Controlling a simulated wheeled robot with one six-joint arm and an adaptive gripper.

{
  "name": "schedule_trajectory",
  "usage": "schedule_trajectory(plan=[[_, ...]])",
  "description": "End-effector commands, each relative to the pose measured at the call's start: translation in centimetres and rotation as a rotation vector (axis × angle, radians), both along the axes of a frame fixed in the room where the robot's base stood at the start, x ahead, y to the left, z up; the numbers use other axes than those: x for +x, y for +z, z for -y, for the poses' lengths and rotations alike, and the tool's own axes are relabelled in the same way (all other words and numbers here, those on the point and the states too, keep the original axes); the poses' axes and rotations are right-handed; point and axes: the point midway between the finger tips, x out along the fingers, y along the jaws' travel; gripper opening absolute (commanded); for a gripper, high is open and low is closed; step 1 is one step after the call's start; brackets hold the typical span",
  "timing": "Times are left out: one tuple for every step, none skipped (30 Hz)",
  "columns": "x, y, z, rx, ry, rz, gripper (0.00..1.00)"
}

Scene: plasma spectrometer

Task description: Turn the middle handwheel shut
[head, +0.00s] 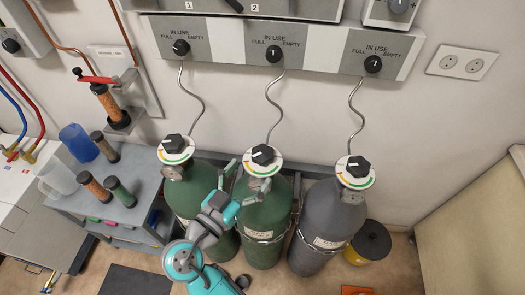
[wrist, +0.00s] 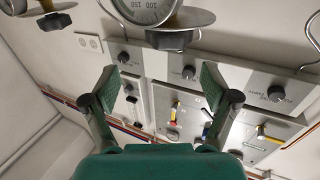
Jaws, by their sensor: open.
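The middle handwheel (head: 263,154) is a black knob on a white, colour-edged dial disc atop the middle green cylinder (head: 265,215). A white mark shows on the knob; its setting is too small to read. My gripper (head: 246,180) is open and empty in front of and just below this handwheel, with fingers spread at the cylinder's neck. In the wrist view, which looks inverted, my gripper (wrist: 160,95) has both fingers apart with nothing between them. A black knob (wrist: 172,39), seemingly the middle handwheel, sits beyond the fingers beside a round gauge (wrist: 148,10). Contact is not visible.
Similar handwheels stand left (head: 175,147) and right (head: 356,169), on a green and a grey cylinder (head: 330,210). Thin curved pipes rise to the wall panel (head: 230,42) with its selector knobs. A grey bench (head: 110,205) with bottles is at left. A yellow-and-black container (head: 371,242) stands at right.

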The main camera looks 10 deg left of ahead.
Motion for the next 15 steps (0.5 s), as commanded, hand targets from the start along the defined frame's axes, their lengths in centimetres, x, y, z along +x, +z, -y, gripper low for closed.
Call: schedule_trajectory(plan=[[-0.9, -0.4, 0.0, 0.003, 0.051, -0.001, 0.86], [-1.3, -0.5, -0.1, 0.005, 0.079, 0.001, 0.86], [-1.8, -0.7, -0.3, 0.008, 0.11, 0.001, 0.86], [-2.1, -0.7, -0.3, 0.011, 0.129, 0.002, 0.86], [-2.4, -0.8, -0.3, 0.013, 0.145, 0.002, 0.86], [-2.6, -0.8, -0.4, 0.015, 0.163, 0.003, 0.86], [-2.7, -0.8, -0.4, 0.017, 0.172, 0.003, 0.86], [-2.8, -0.9, -0.5, 0.018, 0.18, 0.003, 0.86], [-2.8, -0.9, -0.5, 0.019, 0.186, 0.003, 0.86], [-2.8, -0.8, -0.4, 0.019, 0.189, 0.004, 0.86], [-2.6, -0.8, -0.4, 0.019, 0.189, 0.004, 0.86], [-2.3, -0.8, -0.3, 0.019, 0.188, 0.004, 0.86], [-2.1, -0.8, -0.2, 0.019, 0.187, 0.004, 0.86], [-1.7, -0.8, -0.2, 0.019, 0.187, 0.004, 0.86], [-1.2, -0.8, 0.0, 0.02, 0.186, 0.004, 0.86]])
